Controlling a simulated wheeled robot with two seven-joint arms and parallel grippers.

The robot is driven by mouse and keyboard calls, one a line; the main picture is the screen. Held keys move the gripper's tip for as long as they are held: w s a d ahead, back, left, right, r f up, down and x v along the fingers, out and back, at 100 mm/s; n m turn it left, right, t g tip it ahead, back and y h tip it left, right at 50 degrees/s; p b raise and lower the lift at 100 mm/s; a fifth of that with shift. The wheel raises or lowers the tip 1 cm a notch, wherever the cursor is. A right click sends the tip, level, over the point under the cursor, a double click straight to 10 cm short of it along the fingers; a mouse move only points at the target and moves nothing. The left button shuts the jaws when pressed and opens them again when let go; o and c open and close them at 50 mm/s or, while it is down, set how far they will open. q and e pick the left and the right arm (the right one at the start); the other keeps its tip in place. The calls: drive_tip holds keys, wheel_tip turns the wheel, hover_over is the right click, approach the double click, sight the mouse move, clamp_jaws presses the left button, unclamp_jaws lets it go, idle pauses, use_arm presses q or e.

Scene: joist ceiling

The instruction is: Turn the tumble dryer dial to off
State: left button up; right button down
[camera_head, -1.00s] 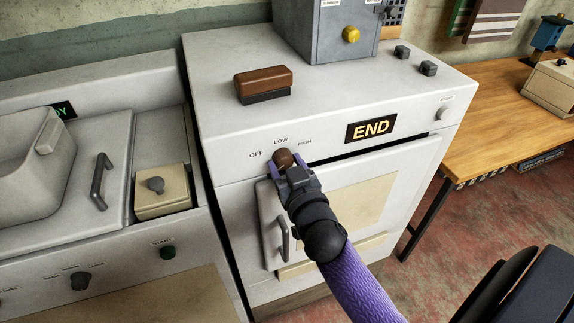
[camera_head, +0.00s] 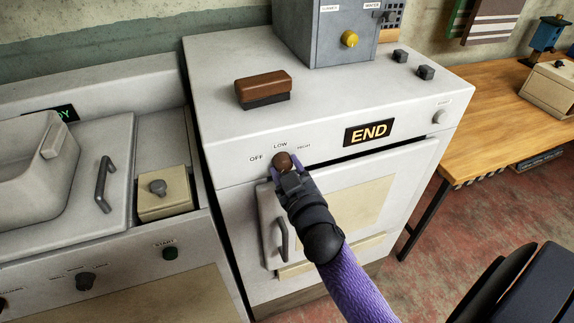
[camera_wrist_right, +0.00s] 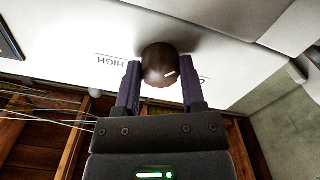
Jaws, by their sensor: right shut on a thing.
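The dryer dial (camera_head: 282,162) is a round brown knob on the white dryer's (camera_head: 215,140) front panel. The printed labels OFF, LOW and HIGH arc above it, from left to right. My right gripper (camera_head: 284,168) is shut on the dial from the front. In the right wrist view the dial (camera_wrist_right: 160,62) sits between the two purple fingers of the gripper (camera_wrist_right: 161,85). A short white mark shows on the dial's right part in that upside-down view, on the side away from HIGH. The label by the right finger is mostly hidden. My left gripper is out of view.
A lit END display (camera_head: 368,132) is right of the dial. Below is the dryer door with a grey handle (camera_head: 281,240). A brown brush-like block (camera_head: 263,86) and a grey box (camera_head: 325,35) stand on top. A washer-like machine (camera_head: 60,255) is left, a wooden table (camera_head: 500,120) right.

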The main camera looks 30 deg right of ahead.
drive_tip(key=n+p, duration=0.1)
drive_tip(key=n, duration=0.2)
drive_tip(key=shift+r+n, duration=0.1)
drive_tip(key=shift+n, duration=0.2)
drive_tip(key=shift+d+n+p, duration=0.1)
drive_tip(key=shift+n+p, duration=0.2)
drive_tip(key=shift+n, duration=2)
drive_tip(key=shift+c, duration=0.9)
unclamp_jaws()
drive_tip(key=v, duration=1)
